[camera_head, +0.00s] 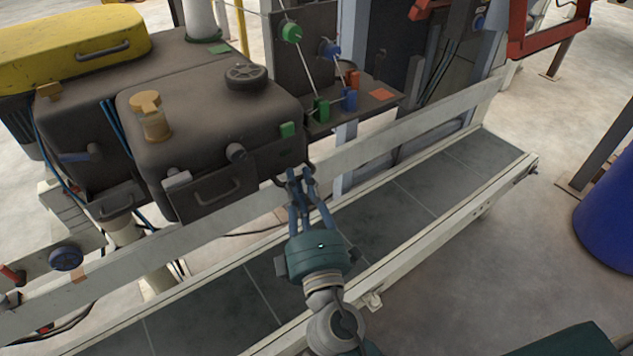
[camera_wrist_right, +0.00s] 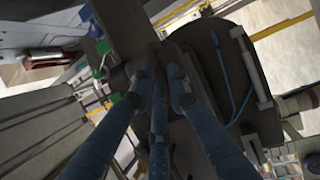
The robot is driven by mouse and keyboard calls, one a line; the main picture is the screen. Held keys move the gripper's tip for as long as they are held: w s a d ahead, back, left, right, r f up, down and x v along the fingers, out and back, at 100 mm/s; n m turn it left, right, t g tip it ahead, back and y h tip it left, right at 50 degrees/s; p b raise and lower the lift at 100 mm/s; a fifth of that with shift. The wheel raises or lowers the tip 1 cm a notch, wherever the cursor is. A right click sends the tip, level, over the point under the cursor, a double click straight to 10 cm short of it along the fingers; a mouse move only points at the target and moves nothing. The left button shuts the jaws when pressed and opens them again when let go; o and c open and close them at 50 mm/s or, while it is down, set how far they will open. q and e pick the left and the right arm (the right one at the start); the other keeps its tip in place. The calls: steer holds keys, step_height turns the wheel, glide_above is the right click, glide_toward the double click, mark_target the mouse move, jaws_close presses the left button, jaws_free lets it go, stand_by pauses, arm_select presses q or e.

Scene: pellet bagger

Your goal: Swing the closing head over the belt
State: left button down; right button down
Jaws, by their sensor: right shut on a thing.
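The closing head (camera_head: 205,110) is a dark grey rounded box in the head view, with a black knob on top, an amber cap and a front handle. It stands at the belt's far side, left of centre. The belt (camera_head: 425,188) is a dark grey strip in a pale frame, running from lower left to upper right. My right gripper (camera_head: 300,178) reaches across the belt to the head's lower right corner. Its blue fingers are shut on a dark part there, probably a grab handle; the fingers hide most of it. The right wrist view shows the fingertips (camera_wrist_right: 158,78) closed together against this dark part.
A pale rail (camera_head: 400,130) runs along the belt's far side. A plate with green and blue guides (camera_head: 345,100) adjoins the head's right. A yellow-topped unit (camera_head: 75,45) stands behind left. A blue drum (camera_head: 610,210) stands at right. The visible right stretch of belt is empty.

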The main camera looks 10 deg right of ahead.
steer(key=shift+s+a+f, duration=0.15)
steer(key=shift+a+f, duration=0.25)
steer(key=c, duration=1.9)
jaws_free()
steer(key=shift+o, duration=1.2)
steer(key=shift+s+a+r, duration=0.15)
steer(key=shift+s, duration=0.15)
arm_select(q)
steer(key=shift+w+d+f, duration=0.15)
steer(key=shift+d+f, duration=0.15)
steer(key=shift+d, duration=0.05)
arm_select(e)
steer(key=s+f, duration=0.1)
steer(key=s, duration=1.1)
steer(key=shift+s+a+f, duration=0.25)
steer(key=shift+a, duration=0.1)
